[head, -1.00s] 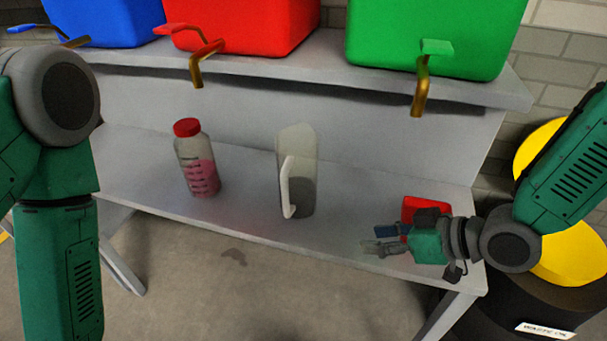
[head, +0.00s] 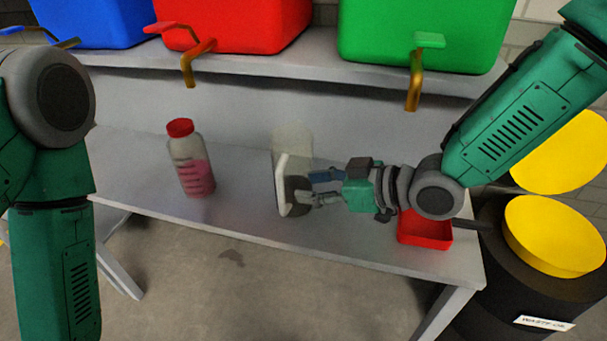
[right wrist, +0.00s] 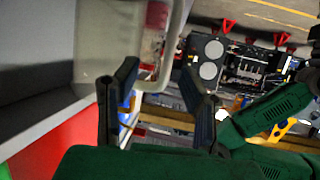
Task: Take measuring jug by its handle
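The clear measuring jug (head: 293,143) stands upright on the grey bench, its white handle (head: 281,187) facing the front edge. My right gripper (head: 312,188) is beside the jug's right side, fingers pointing left, open. In the right wrist view the jug (right wrist: 105,40) fills the upper left. Its pale handle (right wrist: 172,48) shows beyond and between the two spread fingers (right wrist: 160,80); I cannot tell whether either finger touches it. My left arm is at the left edge of the head view, its gripper out of frame.
A bottle with a red cap (head: 193,165) stands left of the jug. A small red tray (head: 425,233) lies at the bench's right end. Blue, red and green containers (head: 425,30) with taps overhang the back. A black waste-oil drum (head: 500,290) stands to the right.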

